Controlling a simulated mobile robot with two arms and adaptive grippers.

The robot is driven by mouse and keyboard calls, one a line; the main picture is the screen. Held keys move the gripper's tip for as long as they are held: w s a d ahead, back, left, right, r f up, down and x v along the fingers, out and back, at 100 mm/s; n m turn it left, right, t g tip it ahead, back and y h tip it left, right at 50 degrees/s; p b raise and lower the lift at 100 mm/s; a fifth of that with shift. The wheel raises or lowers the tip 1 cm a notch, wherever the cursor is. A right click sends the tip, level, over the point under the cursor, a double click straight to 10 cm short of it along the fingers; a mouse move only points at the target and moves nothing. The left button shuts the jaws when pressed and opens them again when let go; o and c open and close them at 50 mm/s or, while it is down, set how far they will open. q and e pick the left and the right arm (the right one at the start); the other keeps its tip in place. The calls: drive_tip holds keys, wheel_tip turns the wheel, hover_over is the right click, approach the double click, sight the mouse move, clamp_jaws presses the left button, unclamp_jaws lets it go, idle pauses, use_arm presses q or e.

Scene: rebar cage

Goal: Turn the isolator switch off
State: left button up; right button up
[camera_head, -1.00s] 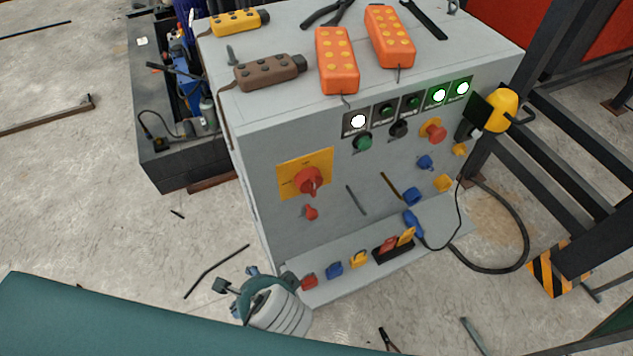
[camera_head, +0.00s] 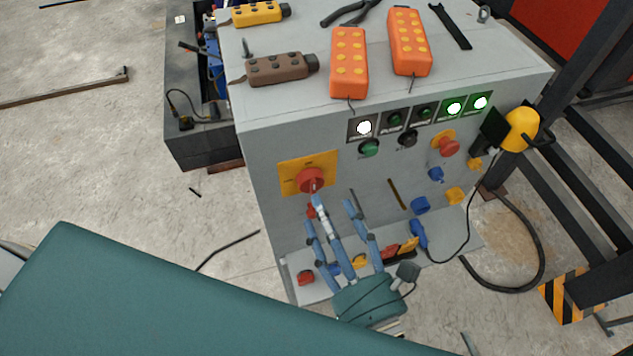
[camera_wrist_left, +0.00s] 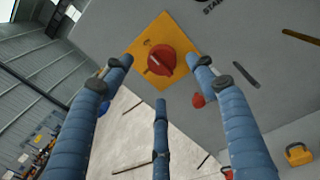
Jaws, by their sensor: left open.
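The isolator switch is a round red knob (camera_head: 311,180) on a yellow plate (camera_head: 291,187) on the front of the grey cabinet (camera_head: 262,150). My left gripper (camera_head: 335,215) has its blue fingers spread open, just below and in front of the knob in the head view. In the left wrist view, the red knob (camera_wrist_left: 160,61) shows ahead, between the upper tips of the open fingers (camera_wrist_left: 160,85). The gripper holds nothing. I cannot tell whether any finger touches the knob. A small red padlock-like piece (camera_wrist_left: 198,100) hangs below the plate. My right gripper is not in view.
Orange control pendants (camera_head: 349,62), a brown one (camera_head: 277,69) and pliers (camera_head: 350,14) lie on the cabinet top. Lit indicators (camera_head: 454,108) and a red emergency button (camera_head: 449,146) are to the right. Coloured padlocks sit on the lower ledge (camera_head: 440,245). A black cable loops at right.

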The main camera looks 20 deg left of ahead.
sight(316, 189)
use_arm(q)
drive_tip(key=p+x, duration=0.1)
drive_tip(key=x, duration=0.4)
drive_tip(key=shift+w+a+r, duration=0.1)
drive_tip(key=shift+w, duration=0.25)
drive_tip(key=shift+w+a, duration=0.3)
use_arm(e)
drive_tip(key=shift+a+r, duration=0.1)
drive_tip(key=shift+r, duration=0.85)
use_arm(q)
drive_tip(key=c, duration=1.1)
